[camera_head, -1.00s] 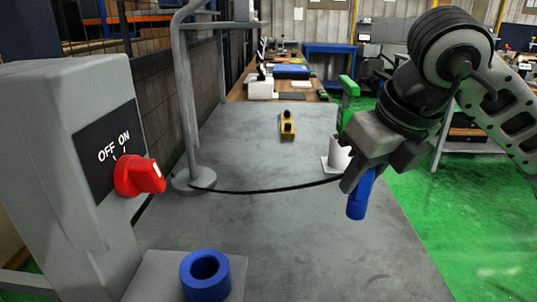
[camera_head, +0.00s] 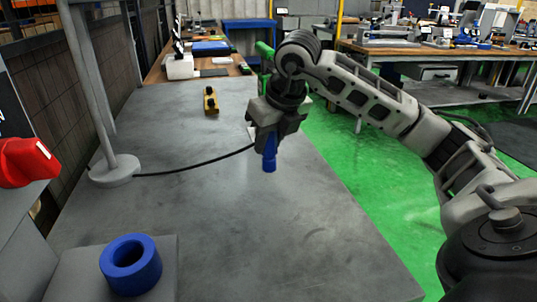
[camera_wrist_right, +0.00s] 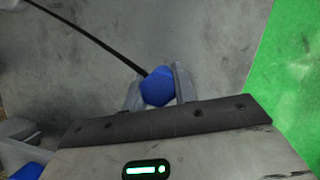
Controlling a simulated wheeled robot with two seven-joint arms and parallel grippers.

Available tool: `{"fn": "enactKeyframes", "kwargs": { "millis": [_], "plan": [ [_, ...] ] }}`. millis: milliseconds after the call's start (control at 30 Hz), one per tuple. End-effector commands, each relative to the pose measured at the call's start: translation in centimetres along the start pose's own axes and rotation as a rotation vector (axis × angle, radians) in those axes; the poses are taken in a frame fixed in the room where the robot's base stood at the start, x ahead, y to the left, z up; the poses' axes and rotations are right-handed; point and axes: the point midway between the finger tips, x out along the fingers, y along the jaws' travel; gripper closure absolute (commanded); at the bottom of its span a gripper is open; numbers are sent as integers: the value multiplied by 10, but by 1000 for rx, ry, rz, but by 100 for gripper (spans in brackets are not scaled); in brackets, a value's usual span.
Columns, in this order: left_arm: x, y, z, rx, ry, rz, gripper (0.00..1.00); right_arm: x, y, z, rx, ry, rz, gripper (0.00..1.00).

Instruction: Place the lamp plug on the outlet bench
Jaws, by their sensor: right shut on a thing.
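The blue lamp plug (camera_head: 269,158) hangs upright in my right gripper (camera_head: 268,130), above the grey table. In the right wrist view the plug (camera_wrist_right: 157,87) sits between the two fingers (camera_wrist_right: 155,90), with a black cable running off to the upper left. The cable (camera_head: 195,163) leads to the base of the lamp stand (camera_head: 114,170). The outlet bench (camera_head: 72,280) is a grey block at the near left, bearing a blue ring-shaped socket (camera_head: 131,264) with an open hole. The plug is well apart from it, farther back and to the right. My left gripper is not in view.
A red switch knob (camera_head: 27,162) stands at the left edge. The table between plug and bench is clear.

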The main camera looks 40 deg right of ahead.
Motion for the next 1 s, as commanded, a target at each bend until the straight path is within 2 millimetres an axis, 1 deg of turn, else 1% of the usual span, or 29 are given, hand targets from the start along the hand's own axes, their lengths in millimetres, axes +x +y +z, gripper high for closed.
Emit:
{"fn": "enactKeyframes", "kwargs": {
  "millis": [67,100,233,300,500,667,700,767,800,1000],
  "plan": [
    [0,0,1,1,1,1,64,12,-4,2,1,3,-1,98],
    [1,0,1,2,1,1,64,19,-4,-3,0,6,-2,98],
    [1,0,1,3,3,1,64,33,-3,-9,-1,2,-2,98],
    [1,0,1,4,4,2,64,36,-3,-10,-1,1,-2,98],
    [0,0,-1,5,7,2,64,36,-3,-10,0,-1,-1,98],
    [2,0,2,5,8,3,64,40,-3,-11,0,0,-1,98],
    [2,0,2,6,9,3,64,41,-3,-12,0,1,-1,70],
    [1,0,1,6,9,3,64,40,-3,-11,0,1,-1,53],
    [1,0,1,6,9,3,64,40,-3,-11,0,1,-1,51],
    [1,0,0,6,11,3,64,39,-3,-11,0,1,-1,51]
  ]
}}
